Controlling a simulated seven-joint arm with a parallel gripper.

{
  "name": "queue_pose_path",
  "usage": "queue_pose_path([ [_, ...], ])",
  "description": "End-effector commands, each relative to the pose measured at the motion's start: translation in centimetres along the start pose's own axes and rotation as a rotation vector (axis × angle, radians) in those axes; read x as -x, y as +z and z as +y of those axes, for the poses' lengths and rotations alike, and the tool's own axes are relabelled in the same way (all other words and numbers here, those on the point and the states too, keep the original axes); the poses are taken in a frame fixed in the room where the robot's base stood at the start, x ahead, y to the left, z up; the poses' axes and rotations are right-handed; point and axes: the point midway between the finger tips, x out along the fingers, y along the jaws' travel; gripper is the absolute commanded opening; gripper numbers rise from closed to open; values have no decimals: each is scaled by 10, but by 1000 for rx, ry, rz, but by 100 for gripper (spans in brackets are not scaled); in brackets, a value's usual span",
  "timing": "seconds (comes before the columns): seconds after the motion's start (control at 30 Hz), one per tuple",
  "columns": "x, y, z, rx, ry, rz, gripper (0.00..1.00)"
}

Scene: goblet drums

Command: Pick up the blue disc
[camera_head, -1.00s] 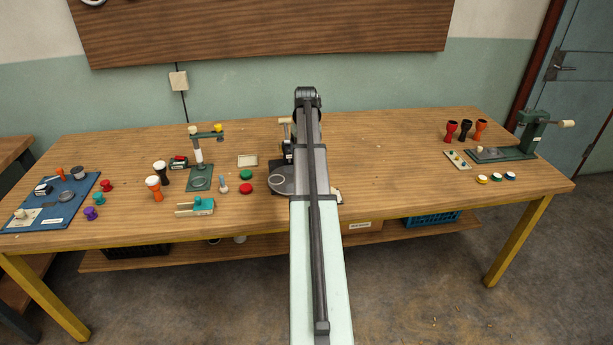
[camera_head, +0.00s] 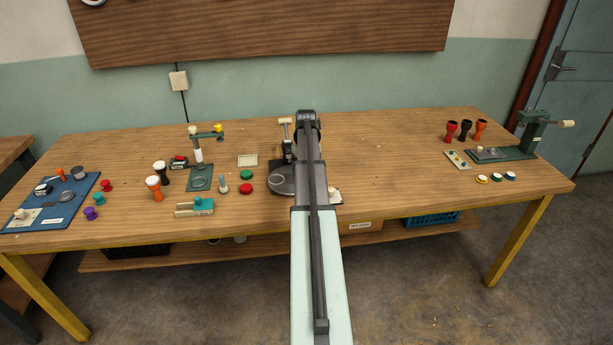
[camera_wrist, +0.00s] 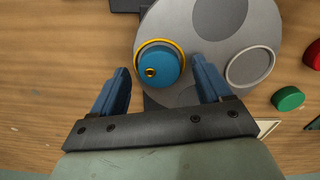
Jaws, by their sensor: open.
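In the wrist view the blue disc (camera_wrist: 156,72), with a small brass knob, sits inside a yellow ring on a grey round plate (camera_wrist: 214,72). The plate also has an empty pale ring-edged seat (camera_wrist: 250,67) and darker round patches. My gripper (camera_wrist: 160,66) is open and empty. Its two blue-grey fingers appear on either side of the disc, with gaps on both sides; their height above the plate is hard to judge. In the head view my arm hides the disc and gripper, and only the left part of the grey plate (camera_head: 282,184) shows.
Red (camera_head: 246,188) and green (camera_head: 246,175) discs lie left of the plate. A press with a pale handle (camera_head: 286,140) stands behind it.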

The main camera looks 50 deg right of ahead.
Motion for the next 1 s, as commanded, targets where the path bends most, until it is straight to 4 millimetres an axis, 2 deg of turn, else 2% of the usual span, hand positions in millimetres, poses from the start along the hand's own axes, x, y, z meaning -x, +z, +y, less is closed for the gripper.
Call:
queue_pose_path([
  [0.13,0,0,0,0,0,0,76],
  [0.77,1,0,0,0,0,0,15],
  [1.0,3,0,0,0,0,1,13],
])
